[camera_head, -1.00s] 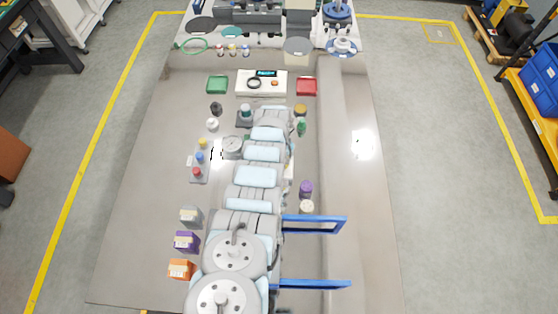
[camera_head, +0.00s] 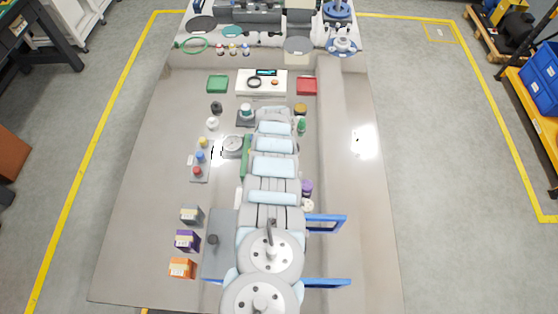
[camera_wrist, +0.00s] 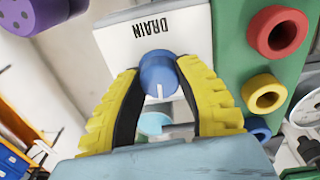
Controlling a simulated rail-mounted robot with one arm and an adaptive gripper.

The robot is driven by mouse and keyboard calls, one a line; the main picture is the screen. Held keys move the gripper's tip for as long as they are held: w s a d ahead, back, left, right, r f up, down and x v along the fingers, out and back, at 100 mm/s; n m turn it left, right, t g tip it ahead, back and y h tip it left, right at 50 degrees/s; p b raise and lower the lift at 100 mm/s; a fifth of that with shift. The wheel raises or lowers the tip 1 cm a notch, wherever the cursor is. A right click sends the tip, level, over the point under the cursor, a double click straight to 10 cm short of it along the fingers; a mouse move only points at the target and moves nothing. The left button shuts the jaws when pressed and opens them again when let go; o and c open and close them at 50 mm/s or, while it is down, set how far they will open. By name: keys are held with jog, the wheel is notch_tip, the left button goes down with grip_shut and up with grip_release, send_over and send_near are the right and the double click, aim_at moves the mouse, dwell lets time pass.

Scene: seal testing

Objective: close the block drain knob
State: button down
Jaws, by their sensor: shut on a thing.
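In the wrist view, a blue round knob (camera_wrist: 158,72) sits on a white plate (camera_wrist: 194,32) marked DRAIN, whose letters appear upside down. A white line on the knob points toward the bottom of the picture. The two yellow fingers of my gripper (camera_wrist: 158,80) are closed on either side of the knob, with dark inner pads against it. In the head view, my arm covers the gripper and the knob.
Next to the plate, a green panel (camera_wrist: 233,70) carries red (camera_wrist: 283,33), yellow (camera_wrist: 264,95) and blue (camera_wrist: 257,128) ports, close to my right finger. In the head view, a pressure gauge (camera_head: 233,144) and several small bottles stand left of my arm. A blue frame handle (camera_head: 325,220) is at right.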

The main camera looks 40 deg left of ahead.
jog(key=shift+n, duration=0.8)
jog(key=c, duration=0.6)
grip_release()
jog(key=shift+f, duration=0.1)
